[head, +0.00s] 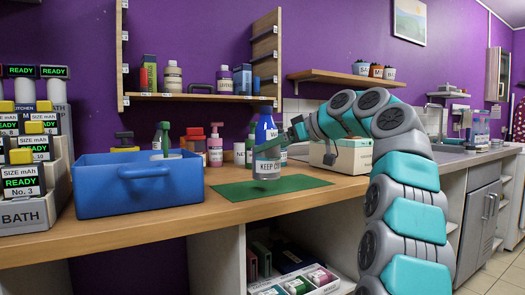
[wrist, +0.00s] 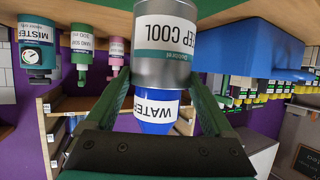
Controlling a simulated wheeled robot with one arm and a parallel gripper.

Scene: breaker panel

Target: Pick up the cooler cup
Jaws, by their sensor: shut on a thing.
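The cooler cup (head: 267,165) is a grey metal cup with a white "KEEP COOL" label, upright over the green mat (head: 305,184) on the wooden counter. I cannot tell for sure whether its base touches the mat. My gripper (head: 281,141) comes from the right and is shut on the cup's upper part. In the wrist view, which is upside down, the green fingers (wrist: 163,88) lie on both sides of the cup (wrist: 172,62).
A blue bin (head: 128,193) stands just left of the mat. Several bottles, including a pink one (head: 215,152), stand behind. A wooden shelf (head: 200,99) hangs above. A white box (head: 340,157) is at the right, behind my arm. The mat's front is clear.

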